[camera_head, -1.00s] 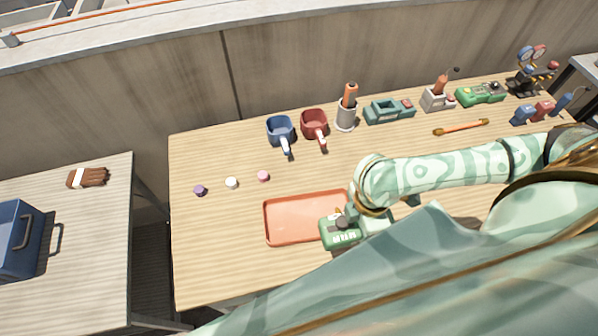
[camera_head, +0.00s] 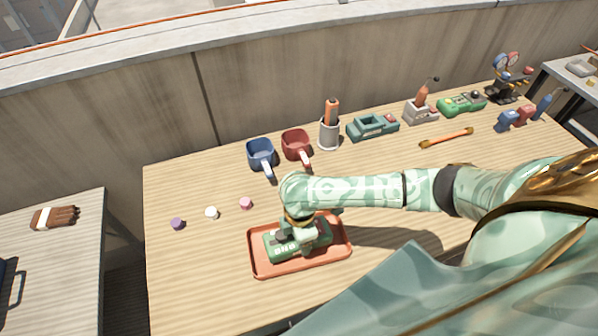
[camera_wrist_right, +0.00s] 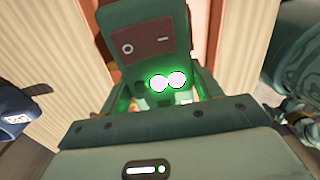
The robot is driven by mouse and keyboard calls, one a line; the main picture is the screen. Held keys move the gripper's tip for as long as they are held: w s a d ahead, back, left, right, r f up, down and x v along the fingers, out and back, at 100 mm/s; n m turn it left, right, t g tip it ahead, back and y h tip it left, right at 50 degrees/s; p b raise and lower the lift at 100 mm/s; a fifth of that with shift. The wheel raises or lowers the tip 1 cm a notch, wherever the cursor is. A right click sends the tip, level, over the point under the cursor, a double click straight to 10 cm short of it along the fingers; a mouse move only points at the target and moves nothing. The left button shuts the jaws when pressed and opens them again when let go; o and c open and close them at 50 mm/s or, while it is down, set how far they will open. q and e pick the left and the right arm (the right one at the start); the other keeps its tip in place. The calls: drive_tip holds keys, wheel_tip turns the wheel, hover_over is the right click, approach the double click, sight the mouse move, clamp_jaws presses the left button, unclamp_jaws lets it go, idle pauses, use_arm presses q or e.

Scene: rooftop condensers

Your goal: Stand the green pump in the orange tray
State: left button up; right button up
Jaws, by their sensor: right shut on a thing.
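The green pump (camera_head: 283,250), with white lettering on its side, is over the floor of the orange tray (camera_head: 318,258), inside its rim as seen from above. Whether it touches the tray floor I cannot tell. My right gripper (camera_head: 300,236) is shut on the pump from above; wrist and hand hide part of it. In the right wrist view the pump (camera_wrist_right: 140,45) shows a dark red panel between the fingers. My left gripper is not in view.
Purple, white and pink caps (camera_head: 211,212) lie left of the tray. The table's front left is clear.

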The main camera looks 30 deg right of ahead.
drive_tip(key=shift+f, duration=0.7)
drive_tip(key=shift+r, duration=0.1)
drive_tip(key=o, duration=1.4)
wheel_tip(320, 180, up, 12)
drive_tip(key=p, duration=0.5)
drive_tip(key=shift+s, duration=0.1)
